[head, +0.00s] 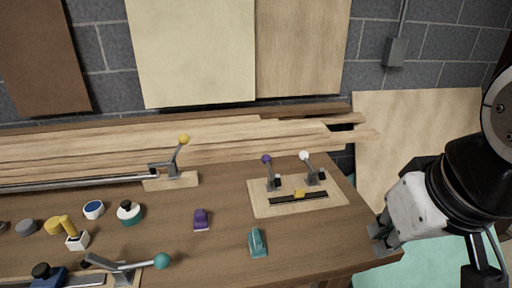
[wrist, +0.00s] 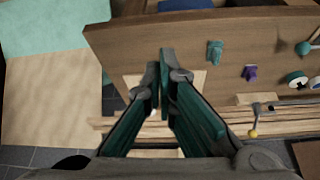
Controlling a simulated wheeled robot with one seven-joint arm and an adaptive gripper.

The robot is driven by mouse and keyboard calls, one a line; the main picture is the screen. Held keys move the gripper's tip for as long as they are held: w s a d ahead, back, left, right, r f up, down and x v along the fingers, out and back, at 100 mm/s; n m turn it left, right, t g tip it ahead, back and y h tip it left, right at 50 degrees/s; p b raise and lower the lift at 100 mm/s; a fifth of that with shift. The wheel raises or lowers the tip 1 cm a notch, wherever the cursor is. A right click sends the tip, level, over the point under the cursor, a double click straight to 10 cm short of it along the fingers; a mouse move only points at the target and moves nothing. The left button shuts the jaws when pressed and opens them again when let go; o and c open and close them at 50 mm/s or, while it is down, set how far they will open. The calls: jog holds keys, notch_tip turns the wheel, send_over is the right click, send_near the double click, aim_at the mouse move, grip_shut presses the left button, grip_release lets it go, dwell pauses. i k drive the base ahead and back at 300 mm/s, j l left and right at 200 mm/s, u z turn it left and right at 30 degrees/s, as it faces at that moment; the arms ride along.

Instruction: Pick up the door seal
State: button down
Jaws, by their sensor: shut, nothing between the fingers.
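A long black strip (head: 285,201), which may be the door seal, lies on a pale wooden board (head: 263,210) at the right of the workbench.
A teal item (head: 257,243) and a purple item (head: 202,220) lie on the bench (head: 330,240) left of the board. Another clamp with a yellow knob (head: 183,139), pots and tools stand further left. Planks (head: 230,135) lie along the back; a panel (head: 420,130) leans behind my arm.

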aim_at(300, 194)
jog(key=i+l, duration=0.2)
jog(key=l, duration=0.15)
jog(key=i+l+u, duration=0.15)
jog(key=i+l, duration=0.25)
jog(key=l, duration=0.25)
jog(key=u, duration=0.05)
